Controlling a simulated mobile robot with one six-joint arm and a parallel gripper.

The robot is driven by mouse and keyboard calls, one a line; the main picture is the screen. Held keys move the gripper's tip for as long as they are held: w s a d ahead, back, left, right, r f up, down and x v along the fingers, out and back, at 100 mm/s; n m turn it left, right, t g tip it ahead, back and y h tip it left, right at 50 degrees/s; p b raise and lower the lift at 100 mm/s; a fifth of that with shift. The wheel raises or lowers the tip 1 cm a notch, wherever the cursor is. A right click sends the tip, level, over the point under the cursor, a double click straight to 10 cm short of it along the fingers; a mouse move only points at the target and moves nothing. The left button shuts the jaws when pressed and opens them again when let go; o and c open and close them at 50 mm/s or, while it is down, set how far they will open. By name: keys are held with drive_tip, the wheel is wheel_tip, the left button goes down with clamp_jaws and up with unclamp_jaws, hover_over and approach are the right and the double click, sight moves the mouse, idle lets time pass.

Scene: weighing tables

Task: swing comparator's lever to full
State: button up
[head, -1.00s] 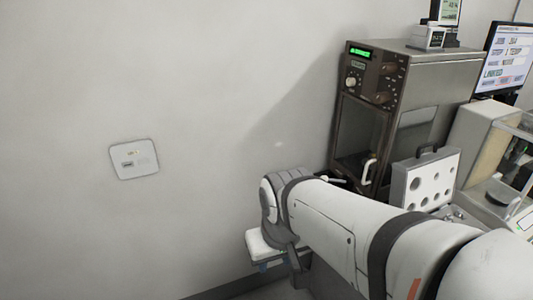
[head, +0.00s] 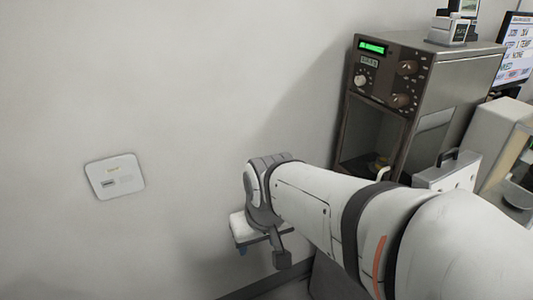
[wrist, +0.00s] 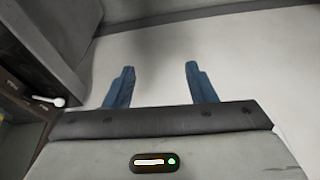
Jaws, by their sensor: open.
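The comparator appears to be the dark-fronted cabinet (head: 384,85) at the right of the head view, with a green display, knobs and an open bay below. A pale curved handle (head: 383,173) shows at the bay's lower edge, partly behind my arm. I cannot tell if it is the lever. In the wrist view, a short white lever-like rod (wrist: 46,101) with a rounded end sticks out beside a dark front at the left. My gripper (wrist: 157,73) is open and empty, its two blue fingers apart from the rod and to its right.
A grey case with a black handle (head: 447,171) stands right of the cabinet. A small device (head: 449,30) sits on top, and a monitor (head: 515,50) is behind. A plate (head: 115,177) is on the bare wall at left. A grey panel (wrist: 55,35) fills the wrist view's upper left.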

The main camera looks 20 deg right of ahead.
drive_tip(key=w+d+f+m+t+b, duration=0.2)
drive_tip(key=w+m+t, duration=0.1)
drive_tip(key=w, duration=0.9)
drive_tip(key=w+d+f+m+t+b, duration=0.15)
drive_tip(key=w+t, duration=0.25)
drive_tip(key=w, duration=0.8)
drive_tip(key=w+d+f+m+t+h+b, duration=0.1)
drive_tip(key=w+d+f+m+h, duration=0.2)
drive_tip(key=w+d+h, duration=0.15)
drive_tip(key=w+d+f+m+h+b, duration=0.1)
drive_tip(key=w+d+f+m+h, duration=0.2)
drive_tip(key=d, duration=0.3)
drive_tip(key=s+d+f+m+g+h+b, duration=0.25)
drive_tip(key=d+f+m+g+h, duration=0.2)
drive_tip(key=d, duration=0.25)
drive_tip(key=s+d+f+m+g+h+b, duration=0.1)
drive_tip(key=s+d+f+m+g+h, duration=0.2)
drive_tip(key=s+d+f+g+h, duration=0.25)
drive_tip(key=shift+t+h, duration=0.25)
drive_tip(key=shift+t, duration=0.55)
drive_tip(key=w+d, duration=0.1)
drive_tip(key=d, duration=0.4)
drive_tip(key=w+d, duration=0.1)
drive_tip(key=d, duration=0.2)
drive_tip(key=shift+w+d+r+p, duration=0.15)
drive_tip(key=shift+w+d+p, duration=0.05)
drive_tip(key=shift+w+p, duration=0.15)
drive_tip(key=shift+c, duration=0.3)
clamp_jaws()
